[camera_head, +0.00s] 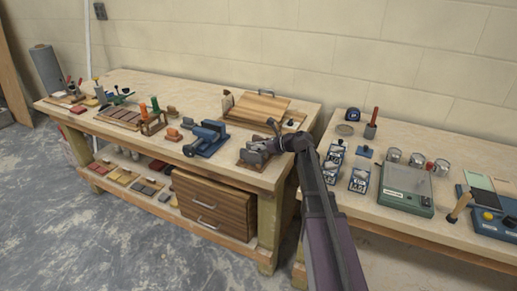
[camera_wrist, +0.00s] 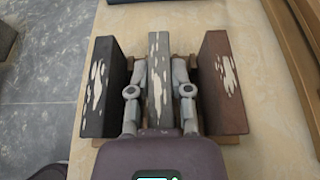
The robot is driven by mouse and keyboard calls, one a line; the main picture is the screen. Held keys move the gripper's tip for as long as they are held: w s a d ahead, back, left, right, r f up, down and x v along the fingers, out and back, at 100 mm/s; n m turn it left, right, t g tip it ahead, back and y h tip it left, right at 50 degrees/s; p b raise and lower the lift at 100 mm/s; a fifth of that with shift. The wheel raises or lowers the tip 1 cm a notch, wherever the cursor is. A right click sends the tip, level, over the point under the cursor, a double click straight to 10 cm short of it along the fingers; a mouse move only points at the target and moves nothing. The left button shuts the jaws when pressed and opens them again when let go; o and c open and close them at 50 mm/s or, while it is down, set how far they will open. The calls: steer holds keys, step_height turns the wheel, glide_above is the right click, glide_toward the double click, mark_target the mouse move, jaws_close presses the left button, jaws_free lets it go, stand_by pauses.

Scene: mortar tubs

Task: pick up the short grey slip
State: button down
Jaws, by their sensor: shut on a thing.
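The short grey slip (camera_wrist: 159,80) stands in the middle of the wrist view, between two other slips, with pale worn patches on its top. My gripper (camera_wrist: 160,90) has one finger on each side of it and is shut on it. A black slip (camera_wrist: 98,88) stands to its left and a dark brown slip (camera_wrist: 221,85) to its right, both apart from the grey one. In the head view my gripper (camera_head: 258,148) is at the front right of the left bench, over the slips, which are small and partly hidden there.
A blue vise (camera_head: 206,138) stands left of my gripper on the bench. A wooden board (camera_head: 258,107) lies behind it. The bench's front edge is close by. A second bench (camera_head: 400,219) on the right holds blue-white packs, tins and a green scale (camera_head: 405,187).

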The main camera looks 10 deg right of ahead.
mark_target(257, 144)
steer(key=shift+r, duration=0.15)
step_height(257, 144, up, 10)
steer(key=p, duration=1)
